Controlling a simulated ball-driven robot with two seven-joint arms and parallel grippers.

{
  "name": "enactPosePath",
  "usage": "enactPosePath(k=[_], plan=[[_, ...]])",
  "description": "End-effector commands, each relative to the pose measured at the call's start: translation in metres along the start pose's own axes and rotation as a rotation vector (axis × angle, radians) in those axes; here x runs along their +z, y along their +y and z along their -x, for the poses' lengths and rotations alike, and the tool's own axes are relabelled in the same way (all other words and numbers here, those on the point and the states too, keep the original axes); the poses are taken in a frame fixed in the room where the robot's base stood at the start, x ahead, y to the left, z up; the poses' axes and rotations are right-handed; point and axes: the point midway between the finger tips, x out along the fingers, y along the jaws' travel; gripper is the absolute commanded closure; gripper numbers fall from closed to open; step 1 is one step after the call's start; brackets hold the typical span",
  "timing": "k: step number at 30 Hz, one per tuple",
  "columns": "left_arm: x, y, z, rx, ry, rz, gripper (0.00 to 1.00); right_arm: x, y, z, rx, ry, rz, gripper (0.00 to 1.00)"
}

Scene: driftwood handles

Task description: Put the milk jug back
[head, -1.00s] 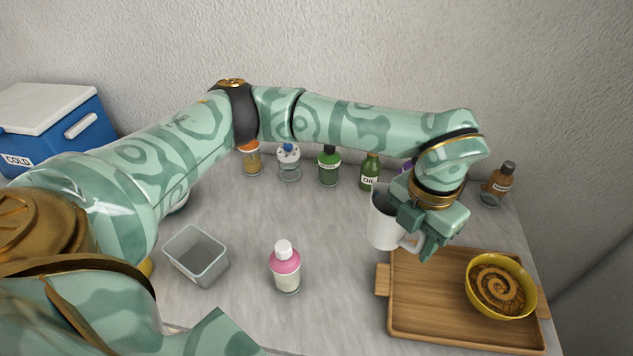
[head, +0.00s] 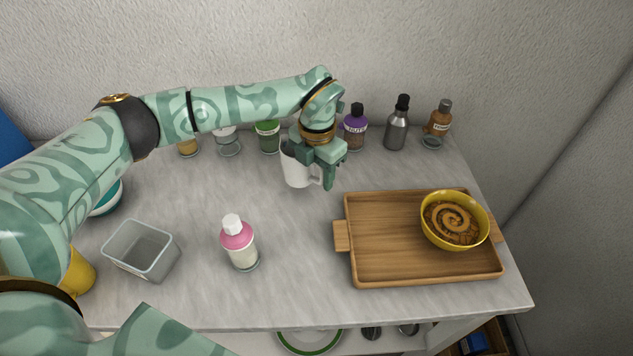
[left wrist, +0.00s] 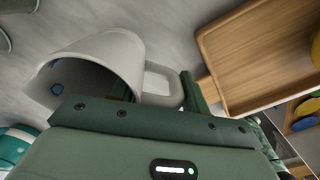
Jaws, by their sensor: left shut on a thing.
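The white milk jug (head: 297,172) is in my left gripper (head: 328,177) near the back of the marble counter, behind and left of the wooden tray. The gripper is shut on the jug's handle side; its hand hides part of the rim. In the left wrist view the jug (left wrist: 115,55) looks tilted in the picture, with its open mouth and looped handle showing beside the gripper. I cannot tell whether its base touches the counter. My right gripper is not in view.
A wooden tray (head: 375,265) carries a yellow bowl (head: 455,240) with a spiral pattern inside. Several bottles and jars, including a purple-labelled jar (head: 356,130) and a silver bottle (head: 397,130), line the wall. A pink-and-white bottle (head: 239,245) and grey container (head: 140,250) stand in front. Mid-counter is clear.

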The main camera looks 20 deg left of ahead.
Motion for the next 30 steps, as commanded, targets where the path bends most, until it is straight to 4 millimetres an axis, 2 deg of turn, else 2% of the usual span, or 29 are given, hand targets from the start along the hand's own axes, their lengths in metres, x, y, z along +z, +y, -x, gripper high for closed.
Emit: enactPosePath(k=[6, 18, 19, 21, 30], plan=[[0.001, 0.004, -0.035, -0.001, 0.003, 0.000, 0.91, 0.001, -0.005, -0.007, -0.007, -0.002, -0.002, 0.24], [0.002, 0.004, -0.040, 0.001, 0.001, 0.000, 0.91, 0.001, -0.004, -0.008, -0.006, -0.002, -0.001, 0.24], [0.002, 0.004, -0.039, 0.000, 0.001, 0.000, 0.45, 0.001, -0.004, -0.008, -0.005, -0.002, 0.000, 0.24], [0.002, 0.004, -0.039, 0.000, 0.001, 0.000, 0.32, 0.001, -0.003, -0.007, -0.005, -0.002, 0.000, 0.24], [0.002, 0.004, -0.036, 0.000, 0.000, 0.001, 0.32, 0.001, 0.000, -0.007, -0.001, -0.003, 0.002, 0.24]])
